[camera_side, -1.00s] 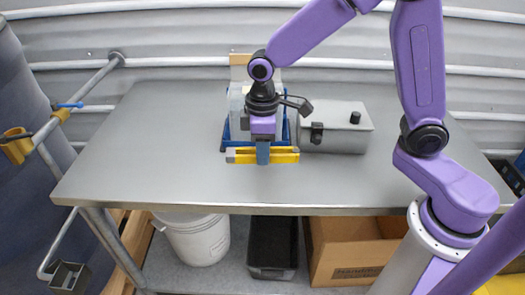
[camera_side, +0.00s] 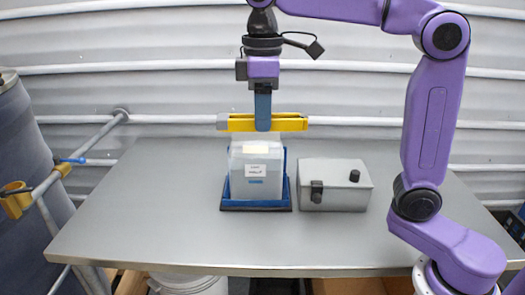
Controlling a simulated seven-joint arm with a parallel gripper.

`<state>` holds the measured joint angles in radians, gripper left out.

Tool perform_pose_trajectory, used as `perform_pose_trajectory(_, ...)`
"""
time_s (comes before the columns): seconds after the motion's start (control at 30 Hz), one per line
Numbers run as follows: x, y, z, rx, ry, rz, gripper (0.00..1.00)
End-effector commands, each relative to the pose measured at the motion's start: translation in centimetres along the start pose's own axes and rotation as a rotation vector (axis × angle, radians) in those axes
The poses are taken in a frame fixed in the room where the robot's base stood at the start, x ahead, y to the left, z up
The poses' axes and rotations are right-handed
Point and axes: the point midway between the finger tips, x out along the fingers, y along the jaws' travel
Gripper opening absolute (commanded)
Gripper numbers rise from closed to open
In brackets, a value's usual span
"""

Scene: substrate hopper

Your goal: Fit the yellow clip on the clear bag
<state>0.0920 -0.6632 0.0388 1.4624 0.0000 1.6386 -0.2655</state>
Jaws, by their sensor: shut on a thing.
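The yellow clip (camera_side: 291,123) is a long bar, lying level, with a grey end at its left. My gripper (camera_side: 263,118) points down and is shut on the clip near its middle. The clear bag (camera_side: 257,177) stands upright in a blue stand (camera_side: 226,206) on the table, with a white label on its front. The clip is in front of or above the bag's top in the picture; I cannot tell whether they touch. The gripper's fingers hide part of the clip.
A grey metal box (camera_side: 336,184) with black knobs stands just right of the bag. The steel table (camera_side: 140,215) is clear at left and front. A ribbed wall (camera_side: 180,50) is behind. A dark drum (camera_side: 22,170) stands at the far left.

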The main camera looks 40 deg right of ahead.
Motion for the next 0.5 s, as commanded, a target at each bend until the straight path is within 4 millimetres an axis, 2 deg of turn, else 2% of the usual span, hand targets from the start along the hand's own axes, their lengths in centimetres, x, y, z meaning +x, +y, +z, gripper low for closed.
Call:
perform_pose_trajectory(0.17,-3.2,0.0,-0.1,0.001,0.003,0.001,0.20)
perform_pose_trajectory(0.37,-3.4,4.3,-1.8,0.015,-0.003,-0.001,0.20)
perform_pose_trajectory(0.5,-3.6,8.0,-2.6,0.023,-0.003,-0.001,0.20)
